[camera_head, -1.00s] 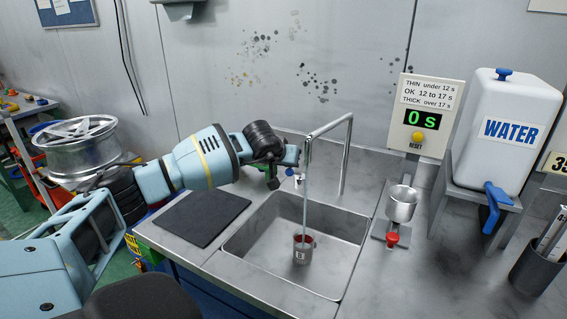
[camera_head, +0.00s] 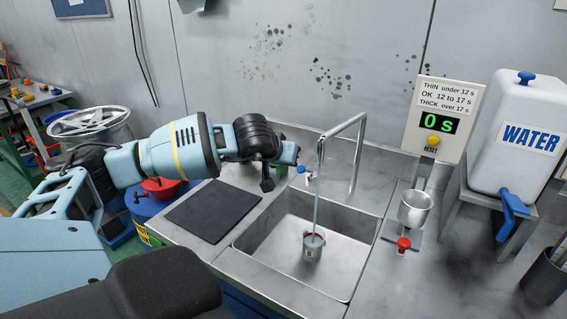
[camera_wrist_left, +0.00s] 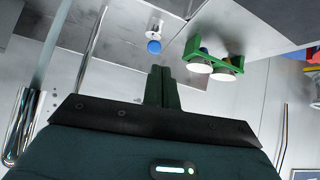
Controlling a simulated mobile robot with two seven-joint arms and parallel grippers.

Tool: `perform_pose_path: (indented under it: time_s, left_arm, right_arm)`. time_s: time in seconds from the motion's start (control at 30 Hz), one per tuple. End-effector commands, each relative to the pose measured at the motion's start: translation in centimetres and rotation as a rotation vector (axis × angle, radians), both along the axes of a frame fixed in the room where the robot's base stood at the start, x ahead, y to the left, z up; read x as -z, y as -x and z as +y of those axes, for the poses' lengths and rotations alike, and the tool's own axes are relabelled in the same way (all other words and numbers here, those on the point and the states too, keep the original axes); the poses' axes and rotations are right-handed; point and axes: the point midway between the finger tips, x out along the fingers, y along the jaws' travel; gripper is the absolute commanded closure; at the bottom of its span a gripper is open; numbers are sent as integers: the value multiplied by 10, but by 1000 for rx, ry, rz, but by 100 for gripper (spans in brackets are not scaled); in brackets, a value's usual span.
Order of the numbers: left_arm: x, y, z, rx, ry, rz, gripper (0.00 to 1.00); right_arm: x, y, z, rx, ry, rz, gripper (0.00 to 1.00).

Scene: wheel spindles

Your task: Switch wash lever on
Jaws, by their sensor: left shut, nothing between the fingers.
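The wash lever, a blue knob on a white base, is beside the tap at the sink's back left (camera_head: 301,169). It also shows in the left wrist view (camera_wrist_left: 153,46), just beyond my fingertips. My left gripper (camera_wrist_left: 160,74) is shut and empty, with a small apparent gap to the knob; I cannot tell the depth. In the head view its arm comes in from the left and ends just left of the lever. The tap (camera_head: 356,160) stands behind the sink. A thin stream runs from it into a small metal cup (camera_head: 312,252). My right gripper is out of view.
The sink (camera_head: 345,265) is set into a steel counter. A dark mat (camera_head: 212,210) lies left of it. Right are a timer sign reading 0 s (camera_head: 437,125), a metal funnel cup (camera_head: 416,212) and a WATER tank (camera_head: 520,130). A green holder (camera_wrist_left: 205,58) shows in the wrist view.

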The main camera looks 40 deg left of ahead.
Motion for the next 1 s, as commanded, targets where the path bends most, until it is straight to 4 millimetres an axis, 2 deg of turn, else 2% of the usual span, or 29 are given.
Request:
perform_pose_path:
  time_s: [0.27, 1.0]
  left_arm:
    - [-1, 13, -4, -1, -1, -1, 100]
    - [-2, 13, -4, 0, -1, -2, 100]
  right_arm:
    - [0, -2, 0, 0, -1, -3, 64]
    - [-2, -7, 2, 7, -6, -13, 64]
